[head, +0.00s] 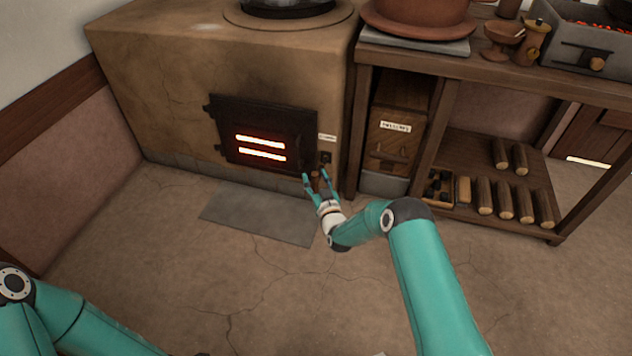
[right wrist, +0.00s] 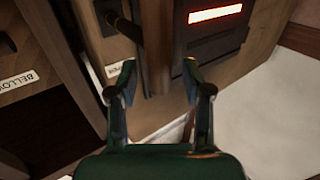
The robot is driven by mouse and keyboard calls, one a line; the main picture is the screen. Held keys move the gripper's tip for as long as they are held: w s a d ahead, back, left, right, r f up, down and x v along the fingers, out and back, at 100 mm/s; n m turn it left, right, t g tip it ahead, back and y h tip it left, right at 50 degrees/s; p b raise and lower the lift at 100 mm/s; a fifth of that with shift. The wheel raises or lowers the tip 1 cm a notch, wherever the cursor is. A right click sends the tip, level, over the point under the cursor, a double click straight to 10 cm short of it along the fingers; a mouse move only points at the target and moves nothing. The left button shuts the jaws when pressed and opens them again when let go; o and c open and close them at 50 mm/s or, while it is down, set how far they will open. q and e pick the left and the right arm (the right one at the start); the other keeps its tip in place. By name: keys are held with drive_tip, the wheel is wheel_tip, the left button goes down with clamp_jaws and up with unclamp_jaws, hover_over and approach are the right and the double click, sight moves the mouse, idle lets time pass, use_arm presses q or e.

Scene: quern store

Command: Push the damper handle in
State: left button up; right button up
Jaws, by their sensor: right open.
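The damper handle (head: 325,157) is a small dark piece on the stove front, right of the fire door and just below a small white label (head: 327,137). In the right wrist view it shows as a black rod (right wrist: 122,25) near the partly covered label (right wrist: 113,72). My right gripper (head: 317,177) is open, its fingers pointing at the stove front just below the handle. In the right wrist view its fingertips (right wrist: 159,80) are spread, with nothing clearly held between them. Whether they touch the stove is unclear. My left gripper is out of view; only its arm shows at the lower left.
The black fire door (head: 265,115) has two glowing slots. A grey slab (head: 258,213) lies on the floor before it. Right of the stove stands a wooden shelf (head: 555,235) with a labelled bellows box (head: 393,135) and several logs. The floor in front is mostly clear.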

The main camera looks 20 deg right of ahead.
drive_tip(key=shift+w, duration=0.4)
drive_tip(key=shift+c, duration=0.2)
clamp_jaws()
